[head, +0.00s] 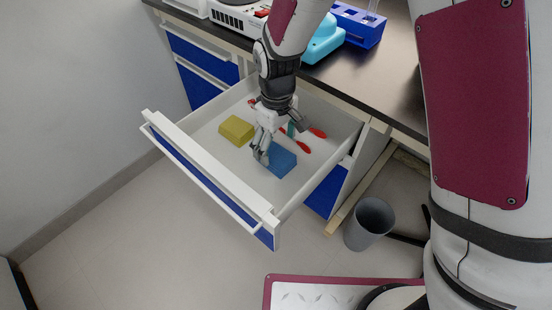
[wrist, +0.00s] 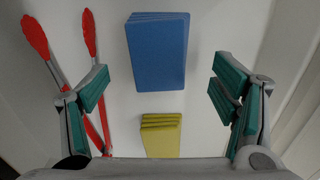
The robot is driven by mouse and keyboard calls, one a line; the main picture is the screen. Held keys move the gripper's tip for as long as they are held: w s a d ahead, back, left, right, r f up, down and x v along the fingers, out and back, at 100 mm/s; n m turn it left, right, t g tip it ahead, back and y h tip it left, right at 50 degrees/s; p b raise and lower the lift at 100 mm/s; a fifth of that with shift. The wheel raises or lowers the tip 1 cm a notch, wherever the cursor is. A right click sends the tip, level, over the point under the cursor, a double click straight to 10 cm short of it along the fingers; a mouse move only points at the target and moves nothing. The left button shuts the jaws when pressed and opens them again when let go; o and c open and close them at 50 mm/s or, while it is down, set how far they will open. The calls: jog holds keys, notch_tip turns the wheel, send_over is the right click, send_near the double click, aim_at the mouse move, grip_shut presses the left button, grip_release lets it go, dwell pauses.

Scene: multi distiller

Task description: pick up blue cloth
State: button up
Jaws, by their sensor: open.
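The blue cloth (head: 282,162) lies folded on the floor of an open white drawer (head: 208,150), near the drawer's right front part. In the wrist view the blue cloth (wrist: 157,50) is a folded stack, upper centre, ahead of and between the two fingers. My gripper (head: 282,150) is inside the drawer, just above the cloth, and hides part of it. In the wrist view my gripper (wrist: 164,90) is open with nothing between its green-padded fingertips.
A yellow cloth (head: 236,130) lies left in the drawer; it also shows in the wrist view (wrist: 161,136). Red-handled tongs (head: 303,145) lie to the right and behind. The drawer walls surround them. A dark countertop (head: 385,85) stands behind, and a grey bin (head: 369,222) on the floor.

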aim_at(276, 155)
notch_tip(276, 155, down, 5)
jog(key=shift+f+b, duration=0.1)
jog(key=shift+b, duration=0.9)
jog(key=c, duration=1.2)
